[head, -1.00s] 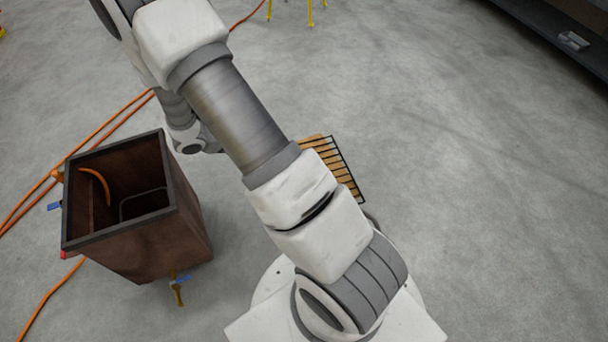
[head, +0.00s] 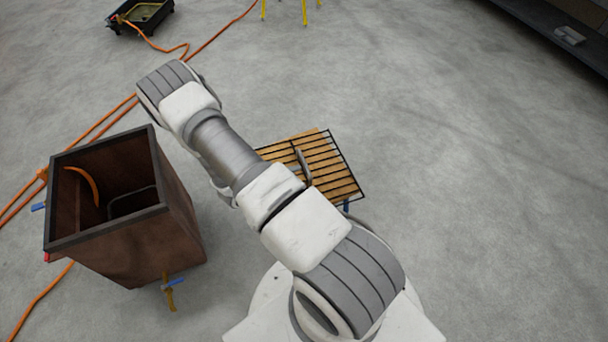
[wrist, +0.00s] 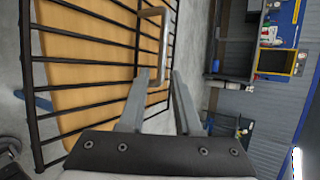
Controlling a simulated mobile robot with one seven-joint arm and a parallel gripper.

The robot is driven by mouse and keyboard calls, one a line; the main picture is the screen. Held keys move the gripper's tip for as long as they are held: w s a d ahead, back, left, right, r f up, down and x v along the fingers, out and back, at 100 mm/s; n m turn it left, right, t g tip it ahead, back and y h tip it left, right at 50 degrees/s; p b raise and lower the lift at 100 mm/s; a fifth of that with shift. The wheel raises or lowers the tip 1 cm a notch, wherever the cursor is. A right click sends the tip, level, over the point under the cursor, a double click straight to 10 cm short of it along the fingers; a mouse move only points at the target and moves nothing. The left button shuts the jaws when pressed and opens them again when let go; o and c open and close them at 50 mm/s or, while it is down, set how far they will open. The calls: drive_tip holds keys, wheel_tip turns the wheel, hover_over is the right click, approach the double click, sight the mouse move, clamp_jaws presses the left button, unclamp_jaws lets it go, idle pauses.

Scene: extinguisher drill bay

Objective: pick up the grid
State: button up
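The grid (head: 340,172) is a black barred frame in front of a tan wooden panel, right of my arm in the head view. My arm covers its left part. In the wrist view the grid (wrist: 106,50) fills the left side, with a grey-brown handle (wrist: 163,30) standing out from its bars. My gripper (wrist: 161,76) has its two fingers apart, close to the lower end of the handle. I cannot tell whether either finger touches it. The head view hides my gripper behind the arm.
A tall open brown box (head: 165,235) with a dark rim stands left of my arm. Orange hoses (head: 100,125) run over the floor behind it. A black tray (head: 152,14) lies at the far left. The floor to the right is clear up to a dark shelf (head: 540,28).

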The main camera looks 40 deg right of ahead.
sight(311, 165)
drive_tip(key=b+x, duration=0.3)
drive_tip(key=x, duration=0.8)
drive_tip(key=shift+d+r, duration=0.1)
drive_tip(key=shift+r, duration=0.1)
drive_tip(key=shift+w, duration=0.1)
clamp_jaws()
drive_tip(key=shift+r, duration=0.15)
idle(0.8)
